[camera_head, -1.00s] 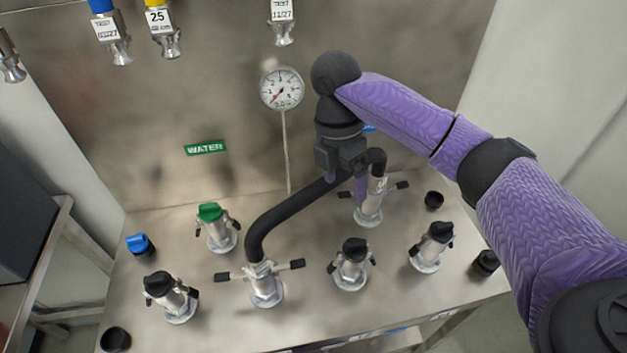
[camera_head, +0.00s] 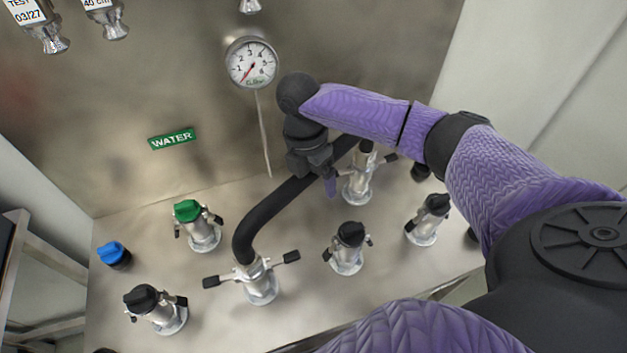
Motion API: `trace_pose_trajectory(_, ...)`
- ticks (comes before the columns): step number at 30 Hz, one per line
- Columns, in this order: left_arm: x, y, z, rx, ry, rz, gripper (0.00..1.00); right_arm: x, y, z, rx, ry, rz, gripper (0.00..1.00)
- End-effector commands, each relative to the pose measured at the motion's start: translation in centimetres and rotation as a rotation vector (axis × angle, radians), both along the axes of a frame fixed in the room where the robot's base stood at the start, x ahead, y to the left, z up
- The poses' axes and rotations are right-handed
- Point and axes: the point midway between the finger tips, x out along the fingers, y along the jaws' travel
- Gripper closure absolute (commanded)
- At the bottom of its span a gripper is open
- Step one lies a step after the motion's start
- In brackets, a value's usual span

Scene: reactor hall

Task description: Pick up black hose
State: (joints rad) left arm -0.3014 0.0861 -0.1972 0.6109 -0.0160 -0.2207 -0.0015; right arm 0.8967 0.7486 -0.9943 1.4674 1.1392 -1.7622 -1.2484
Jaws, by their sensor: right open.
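The black hose (camera_head: 270,212) arches above the metal bench. Its left end meets a silver coupling (camera_head: 258,281) with two black levers, spread out to the sides. Its right end runs behind my right gripper to another silver coupling (camera_head: 359,182) further back, and part of that end is hidden. My right gripper (camera_head: 322,178) points down at the upper middle of the hose, with its fingers close to or around it. I cannot tell whether they touch it. The right gripper is open. My left gripper is not in view.
Silver fittings with black caps stand in front and to the right (camera_head: 348,245), (camera_head: 428,218) and at left (camera_head: 155,308). A green-capped fitting (camera_head: 196,224) and a blue cap (camera_head: 113,254) are left. A gauge (camera_head: 251,62) is on the back panel.

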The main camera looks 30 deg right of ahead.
Motion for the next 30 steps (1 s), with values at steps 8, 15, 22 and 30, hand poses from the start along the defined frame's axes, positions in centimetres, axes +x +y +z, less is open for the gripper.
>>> trace_pose_trajectory(8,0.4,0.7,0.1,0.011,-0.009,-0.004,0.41,0.0,0.0,0.1,0.0,-0.001,0.0,0.44)
trace_pose_trajectory(15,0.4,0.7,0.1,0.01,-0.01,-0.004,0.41,0.0,0.0,0.1,0.0,-0.001,0.0,0.95)
trace_pose_trajectory(22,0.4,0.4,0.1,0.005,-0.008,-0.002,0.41,0.1,0.0,0.2,0.001,-0.002,0.0,1.0)
trace_pose_trajectory(30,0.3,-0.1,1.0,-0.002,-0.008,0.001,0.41,0.2,0.0,3.3,0.002,-0.008,0.001,1.0)
